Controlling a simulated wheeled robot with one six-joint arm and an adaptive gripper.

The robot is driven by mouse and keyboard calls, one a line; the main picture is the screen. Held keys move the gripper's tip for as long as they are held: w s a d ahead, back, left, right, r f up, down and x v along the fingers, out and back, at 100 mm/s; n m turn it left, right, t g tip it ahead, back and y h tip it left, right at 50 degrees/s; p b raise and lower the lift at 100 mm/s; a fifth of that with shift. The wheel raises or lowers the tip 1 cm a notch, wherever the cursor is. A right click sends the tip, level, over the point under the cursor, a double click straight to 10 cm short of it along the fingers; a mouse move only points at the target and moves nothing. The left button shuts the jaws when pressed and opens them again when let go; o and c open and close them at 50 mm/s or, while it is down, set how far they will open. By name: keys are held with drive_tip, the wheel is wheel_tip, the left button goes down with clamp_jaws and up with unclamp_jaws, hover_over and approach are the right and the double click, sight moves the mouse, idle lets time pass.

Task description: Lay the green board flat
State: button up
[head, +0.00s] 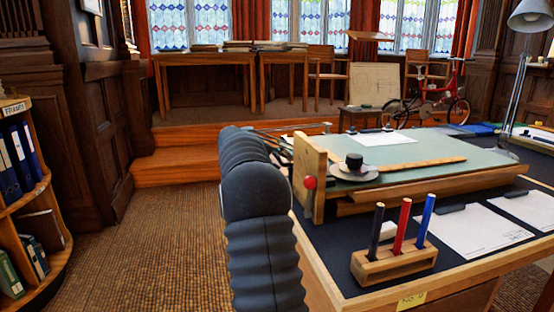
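The green board (440,152) is on the dark-topped desk, with a wooden front edge (430,190). It looks close to level or at a shallow slope; I cannot tell its exact angle. An upright wooden end piece (313,160) stands at its left, with a red knob (310,183) on that side. A wooden ruler (425,163), a white sheet (382,138) and a round dish with a black knob (354,162) are on the board. My black arm rises left of the desk. Dark and grey parts just beyond it may be my gripper; its fingers cannot be made out.
A wooden holder (393,265) with black, red and blue pens stands at the desk's front. White sheets (480,230) lie to its right. A lamp (530,17) rises at the right. A bookshelf (25,215) stands at the left. Carpet (165,245) between it and my arm is clear.

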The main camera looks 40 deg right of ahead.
drive_tip(key=shift+r, duration=0.1)
idle(0.3)
drive_tip(key=shift+a+r, duration=0.2)
drive_tip(key=v, duration=1.1)
drive_tip(key=shift+a, duration=0.2)
